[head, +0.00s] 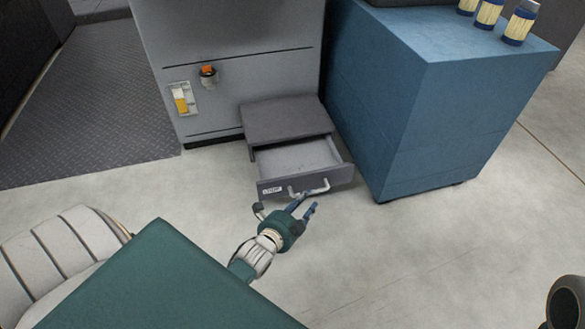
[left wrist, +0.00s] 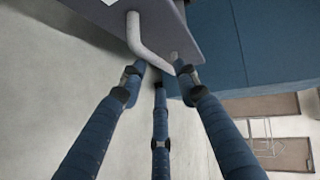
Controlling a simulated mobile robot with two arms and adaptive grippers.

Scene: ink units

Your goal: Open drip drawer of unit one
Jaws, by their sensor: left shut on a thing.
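The drip drawer (head: 343,177) is pulled out at the foot of the grey unit (head: 240,55), below a dark grey cover (head: 285,119). Its pale inside shows and looks empty. A small label (head: 272,190) and a light bar handle (head: 323,187) are on its front. My left gripper (head: 304,203) is at the handle, in front of the drawer. In the left wrist view, the blue fingers (left wrist: 160,75) are closed in around the handle (left wrist: 143,42), below the drawer front (left wrist: 190,25); the exact contact is partly hidden.
A blue cabinet (head: 430,110) stands close to the drawer's right, with several blue-and-cream bottles (head: 488,14) on top. An orange knob (head: 208,71) and a yellow switch (head: 182,98) are on the grey unit. A dark mat (head: 95,100) lies left. The floor in front is clear.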

